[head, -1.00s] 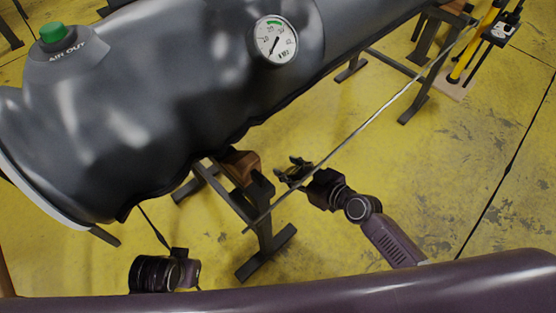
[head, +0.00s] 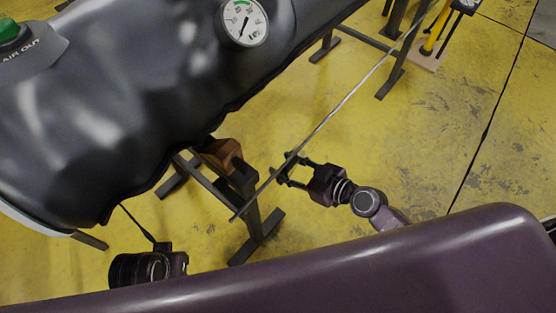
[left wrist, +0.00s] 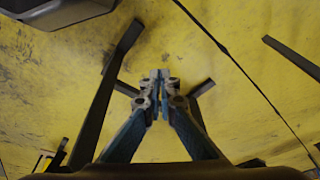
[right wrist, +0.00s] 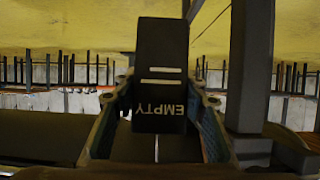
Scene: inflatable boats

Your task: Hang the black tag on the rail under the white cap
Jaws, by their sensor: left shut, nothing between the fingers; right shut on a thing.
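The black tag (right wrist: 161,60) has two white stripes and the word EMPTY. In the right wrist view it is held between the fingers of my right gripper (right wrist: 160,98). In the head view my right gripper (head: 285,167) overlaps a thin silver rail (head: 335,113) that runs diagonally; I cannot tell whether they touch. The tag is too dark and small to make out there. My left gripper (left wrist: 160,75) is shut and empty over the yellow floor in the left wrist view. I see no white cap in these views.
A large grey inflatable tube (head: 120,110) fills the upper left, with a round gauge (head: 243,22) and a green cap (head: 7,30). A dark trestle stand (head: 240,195) with a brown block (head: 222,153) stands beneath it. A yellow pump (head: 434,35) stands at the top right.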

